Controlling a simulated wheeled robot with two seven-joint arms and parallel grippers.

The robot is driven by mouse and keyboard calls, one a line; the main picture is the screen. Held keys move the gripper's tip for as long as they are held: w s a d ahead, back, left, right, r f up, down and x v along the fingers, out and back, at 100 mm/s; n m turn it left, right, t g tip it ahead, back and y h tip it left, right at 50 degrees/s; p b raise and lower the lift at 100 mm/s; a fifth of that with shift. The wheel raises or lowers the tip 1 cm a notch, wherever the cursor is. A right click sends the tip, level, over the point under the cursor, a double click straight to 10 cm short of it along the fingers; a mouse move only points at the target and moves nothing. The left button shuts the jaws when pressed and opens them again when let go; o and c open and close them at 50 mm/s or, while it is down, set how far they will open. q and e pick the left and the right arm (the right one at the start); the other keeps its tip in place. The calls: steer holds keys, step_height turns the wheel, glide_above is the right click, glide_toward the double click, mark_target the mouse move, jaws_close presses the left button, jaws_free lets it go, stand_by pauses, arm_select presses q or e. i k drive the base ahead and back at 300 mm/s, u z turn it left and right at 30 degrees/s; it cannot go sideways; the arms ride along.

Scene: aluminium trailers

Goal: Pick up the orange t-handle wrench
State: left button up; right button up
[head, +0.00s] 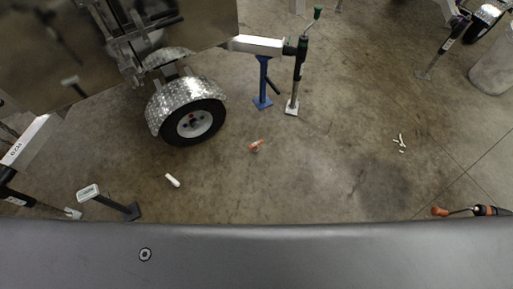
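A small orange piece (256,145) lies on the concrete floor near the middle of the head view, right of the trailer wheel. It is too small to tell its shape surely. At the right edge is a tool with an orange end, a thin bent rod and a black and orange body (482,210); it is cut off by the picture's edge. I cannot tell which of the two is the t-handle wrench. Neither of my grippers is in view.
A trailer wheel (194,124) under a shiny fender stands upper left. A jack post (297,80) and blue stand (263,85) are beside it. A white piece (173,181) and small white bits (400,142) lie on the floor. A dark grey surface (300,255) spans the bottom.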

mark_target(255, 150)
steer(key=u, duration=2.35)
steer(key=i, duration=0.75)
steer(key=z, duration=1.85)
